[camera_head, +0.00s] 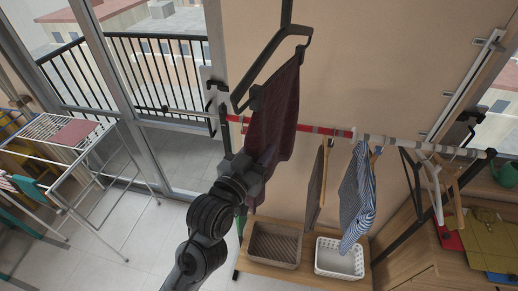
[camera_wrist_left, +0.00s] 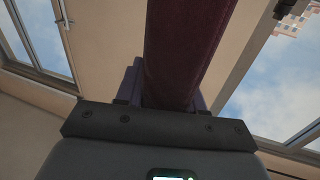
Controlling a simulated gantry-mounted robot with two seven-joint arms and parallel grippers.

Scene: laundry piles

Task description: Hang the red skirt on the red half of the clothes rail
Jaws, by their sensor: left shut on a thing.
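The dark red skirt (camera_head: 272,125) hangs below a black clip hanger (camera_head: 268,72), whose upper part runs out of the top of the head view. The skirt covers part of the red half (camera_head: 312,129) of the clothes rail. I cannot tell whether the hanger touches the rail. My left gripper (camera_head: 262,165) is at the skirt's lower part, below the red half. In the left wrist view, dark red cloth (camera_wrist_left: 182,50) rises from between the shut fingers (camera_wrist_left: 158,88). My right gripper is not in view.
A brown garment (camera_head: 315,188) and a striped garment (camera_head: 357,190) hang further right, with empty hangers (camera_head: 437,185) near the rail's pale half (camera_head: 410,144). A brown basket (camera_head: 273,244) and a white basket (camera_head: 338,259) stand below. A drying rack (camera_head: 90,165) stands left.

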